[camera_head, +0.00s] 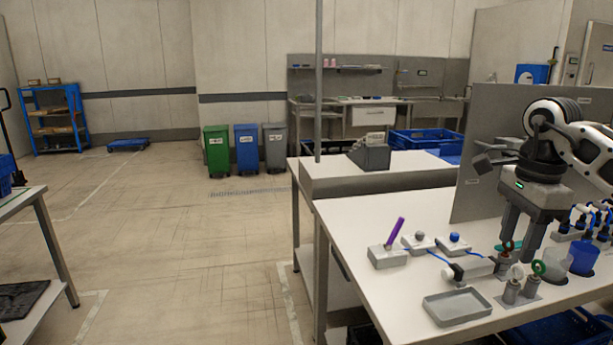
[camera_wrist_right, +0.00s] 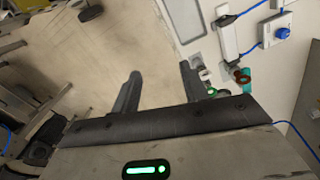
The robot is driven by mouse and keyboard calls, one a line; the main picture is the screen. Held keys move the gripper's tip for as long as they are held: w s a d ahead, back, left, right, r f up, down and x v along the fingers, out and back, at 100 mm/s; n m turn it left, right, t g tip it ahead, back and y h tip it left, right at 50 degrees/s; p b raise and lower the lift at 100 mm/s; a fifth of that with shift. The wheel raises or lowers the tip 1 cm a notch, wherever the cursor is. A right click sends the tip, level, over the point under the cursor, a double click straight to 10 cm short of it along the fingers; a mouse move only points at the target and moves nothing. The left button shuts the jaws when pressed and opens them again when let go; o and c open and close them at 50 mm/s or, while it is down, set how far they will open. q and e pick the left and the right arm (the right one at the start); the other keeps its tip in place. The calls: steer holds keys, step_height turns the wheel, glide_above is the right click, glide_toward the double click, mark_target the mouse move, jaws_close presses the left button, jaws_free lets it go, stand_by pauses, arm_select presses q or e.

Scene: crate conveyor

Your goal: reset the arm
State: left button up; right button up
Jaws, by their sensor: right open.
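My right gripper (camera_head: 519,236) is above the right part of the white workbench (camera_head: 373,218), with its two dark fingers pointing down. The fingers stand apart with nothing between them. In the right wrist view the gripper (camera_wrist_right: 160,78) also shows open and empty, with floor and the bench edge beyond it. In the head view the fingertips overlap the small ring-topped parts; I cannot tell the exact gap to them. My left gripper does not show.
A grey panel (camera_head: 490,140) stands behind. Open floor (camera_head: 180,260) lies left of the bench.

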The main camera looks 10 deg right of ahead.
steer(key=w+a+f+y, duration=0.1)
steer(key=a+f+y, duration=0.3)
steer(key=a, duration=0.5)
steer(key=w+a+f+y, duration=0.1)
steer(key=a+f+y, duration=0.1)
steer(key=a+f, duration=0.55)
steer(key=s+a+r+m+t+y, duration=0.1)
steer(key=s+a+m+t+y, duration=0.25)
steer(key=a+m+y, duration=0.55)
steer(key=s+a+m+t+y, duration=0.2)
steer(key=a+m+t+y, duration=0.2)
steer(key=a+m, duration=0.5)
steer(key=s+d+f+m+t+h, duration=0.15)
steer(key=f+m+t+h, duration=0.35)
steer(key=m, duration=0.5)
steer(key=d+f+m+t+h, duration=0.35)
steer(key=f+m+h, duration=0.2)
steer(key=m, duration=0.45)
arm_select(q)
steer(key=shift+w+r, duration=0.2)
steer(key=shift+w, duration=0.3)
arm_select(e)
steer(key=s+d+f+m+g+h, duration=0.3)
steer(key=s+f+m+g+h, duration=0.2)
steer(key=s+f+m, duration=0.6)
steer(key=shift+s+d+f+g+h, duration=0.25)
steer(key=shift+s+f+g+h, duration=0.25)
steer(key=shift+f, duration=0.45)
